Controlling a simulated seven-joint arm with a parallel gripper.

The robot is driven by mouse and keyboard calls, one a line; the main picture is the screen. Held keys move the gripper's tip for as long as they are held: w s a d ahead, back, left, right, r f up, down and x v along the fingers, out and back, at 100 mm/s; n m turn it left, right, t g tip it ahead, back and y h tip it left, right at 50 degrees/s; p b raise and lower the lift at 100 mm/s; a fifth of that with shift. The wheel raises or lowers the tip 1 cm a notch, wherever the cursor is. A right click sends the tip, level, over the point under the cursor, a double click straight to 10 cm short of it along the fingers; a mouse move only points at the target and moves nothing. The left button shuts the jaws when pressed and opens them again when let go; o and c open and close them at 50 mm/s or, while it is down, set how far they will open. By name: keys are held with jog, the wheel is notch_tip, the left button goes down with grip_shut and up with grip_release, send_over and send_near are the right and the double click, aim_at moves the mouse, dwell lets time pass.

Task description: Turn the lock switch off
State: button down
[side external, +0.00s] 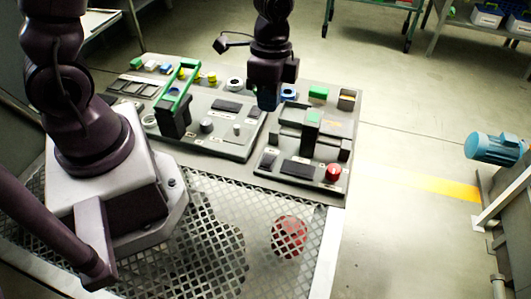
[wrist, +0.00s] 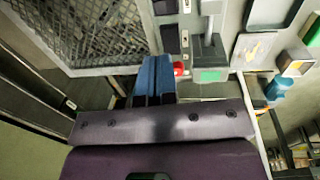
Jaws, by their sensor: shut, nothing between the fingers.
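My gripper (side external: 268,102) is shut and empty. It points down over the right part of the control panel, and its blue fingers (wrist: 153,72) are side by side in the wrist view. The panel (side external: 205,140) carries several controls, and I cannot tell for sure which one is the lock switch. A blue round control (side external: 288,93) is just right of the fingers in the side view. A grey block switch with a green top (side external: 313,117) stands in front of it and also shows in the wrist view (wrist: 210,75). I cannot tell whether the fingers touch anything.
A red button (side external: 333,172) is at the panel's front right. A black lever with a green handle (side external: 178,90) rises on the left. A grey knob (side external: 207,125) is near the middle.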

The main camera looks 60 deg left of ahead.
aim_at(265, 163)
jog(key=f, duration=0.9)
jog(key=s+d+f, duration=0.1)
jog(key=f, duration=0.4)
jog(key=shift+s, duration=0.1)
jog(key=shift+d, duration=0.1)
